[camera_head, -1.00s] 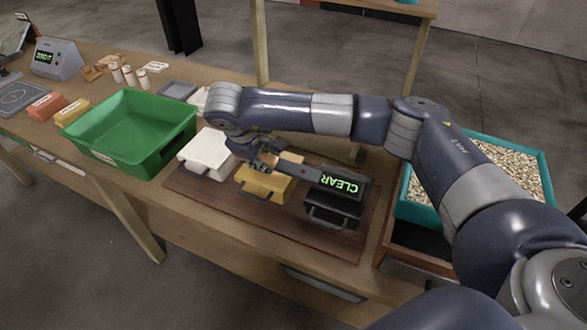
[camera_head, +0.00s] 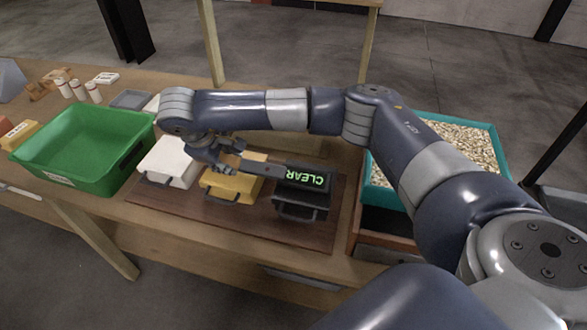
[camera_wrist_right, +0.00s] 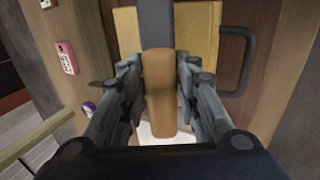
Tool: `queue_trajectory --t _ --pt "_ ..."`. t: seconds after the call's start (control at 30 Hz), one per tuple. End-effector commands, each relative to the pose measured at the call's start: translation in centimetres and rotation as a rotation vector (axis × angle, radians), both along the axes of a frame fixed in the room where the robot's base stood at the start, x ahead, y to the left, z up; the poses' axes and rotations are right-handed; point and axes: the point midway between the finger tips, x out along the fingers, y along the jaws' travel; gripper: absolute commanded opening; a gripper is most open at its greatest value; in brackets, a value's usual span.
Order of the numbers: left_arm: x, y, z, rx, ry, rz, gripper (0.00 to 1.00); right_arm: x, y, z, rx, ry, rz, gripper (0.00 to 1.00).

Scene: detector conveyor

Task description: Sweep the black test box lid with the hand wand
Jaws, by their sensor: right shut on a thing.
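My right gripper (camera_head: 230,156) is shut on the handle of the hand wand (camera_head: 305,177), whose lit green display reads "CLEAR". The wand's broad head covers part of the lid of the black test box (camera_head: 300,206); I cannot tell whether it touches. In the right wrist view, the wand's tan grip (camera_wrist_right: 159,90) sits between the fingers of my right gripper (camera_wrist_right: 158,100), with its dark shaft pointing up the picture. A yellow box (camera_head: 220,187) lies under the gripper, left of the black box. My left gripper is not in view.
The boxes stand on a dark brown board (camera_head: 240,225). A white box (camera_head: 166,160) is at its left, beside a green bin (camera_head: 127,174). A teal tray of pale pellets (camera_head: 497,150) is at the right. Small bottles (camera_head: 78,90) stand at the back left.

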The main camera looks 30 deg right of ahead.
Motion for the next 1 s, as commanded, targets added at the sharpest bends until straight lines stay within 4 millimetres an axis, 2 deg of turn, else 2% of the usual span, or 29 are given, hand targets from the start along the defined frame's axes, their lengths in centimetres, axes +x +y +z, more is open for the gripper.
queue_trajectory --t 0.73,1.0 --pt "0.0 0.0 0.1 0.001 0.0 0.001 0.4 0.0 0.0 0.2 0.0 -0.001 0.0 0.0" --pt "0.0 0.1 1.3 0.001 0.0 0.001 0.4 0.1 0.0 2.3 0.0 -0.003 0.0 0.0"
